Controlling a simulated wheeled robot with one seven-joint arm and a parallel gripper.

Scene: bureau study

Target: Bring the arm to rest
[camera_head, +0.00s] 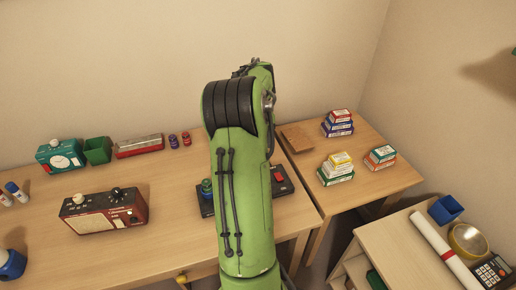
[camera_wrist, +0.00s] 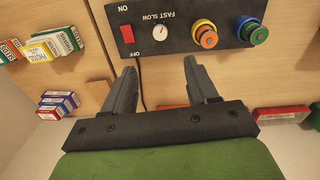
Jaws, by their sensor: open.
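My green arm rises through the middle of the head view and hides my gripper there. In the wrist view my gripper (camera_wrist: 160,76) is open, its two grey fingers apart with nothing between them. Just beyond the fingertips is a black control panel (camera_wrist: 178,42) with a red switch (camera_wrist: 127,34), a white dial (camera_wrist: 160,33), an orange-and-yellow knob (camera_wrist: 204,35) and a green-and-blue knob (camera_wrist: 252,31). I cannot tell the gripper's height above the desk. In the head view the panel (camera_head: 283,187) is partly hidden behind my arm.
A red-brown radio (camera_head: 104,212), teal timer (camera_head: 61,156), green bin (camera_head: 97,150) and red-and-grey box (camera_head: 139,146) stand on the desk to the left. Small box stacks (camera_head: 337,168) and a brown board (camera_head: 296,138) are on the right table. A calculator (camera_head: 493,271) is at lower right.

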